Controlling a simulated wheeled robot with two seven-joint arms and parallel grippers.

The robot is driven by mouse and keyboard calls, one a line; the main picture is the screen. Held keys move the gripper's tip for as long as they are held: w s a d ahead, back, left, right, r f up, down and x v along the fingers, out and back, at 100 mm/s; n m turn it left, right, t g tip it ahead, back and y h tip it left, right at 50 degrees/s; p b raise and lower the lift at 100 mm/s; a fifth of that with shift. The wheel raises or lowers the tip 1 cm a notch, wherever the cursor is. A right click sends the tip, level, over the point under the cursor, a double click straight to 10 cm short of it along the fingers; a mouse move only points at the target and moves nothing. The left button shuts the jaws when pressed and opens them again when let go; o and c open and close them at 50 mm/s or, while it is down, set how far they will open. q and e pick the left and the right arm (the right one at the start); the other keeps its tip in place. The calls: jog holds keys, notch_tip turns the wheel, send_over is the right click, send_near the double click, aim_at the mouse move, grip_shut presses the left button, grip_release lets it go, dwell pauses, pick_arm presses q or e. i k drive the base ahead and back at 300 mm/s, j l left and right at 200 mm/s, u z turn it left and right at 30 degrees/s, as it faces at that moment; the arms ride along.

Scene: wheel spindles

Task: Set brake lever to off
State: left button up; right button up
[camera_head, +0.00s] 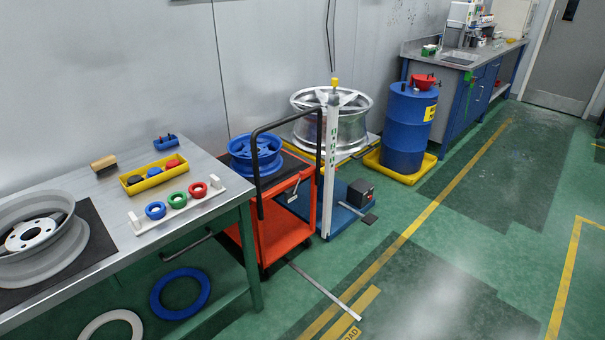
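A red cart (275,238) with a black push handle (259,170) stands at the right end of the green workbench. A small pale lever-like part (294,190) shows on the cart's right side, below its top; it may be the brake lever, but it is too small to read its setting. A blue wheel (254,153) sits on the cart's dark top. Neither of my grippers is in view.
The workbench (115,255) holds a silver wheel (33,236), a yellow tray (154,173) and colored rings. Beside the cart stands a white post (329,175) on a blue base with a black pedal (370,219). A blue drum (408,130) stands behind.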

aim_at(301, 173)
jog(key=i+l+z, duration=0.1)
jog(key=i+l, duration=0.95)
jog(key=i, duration=0.15)
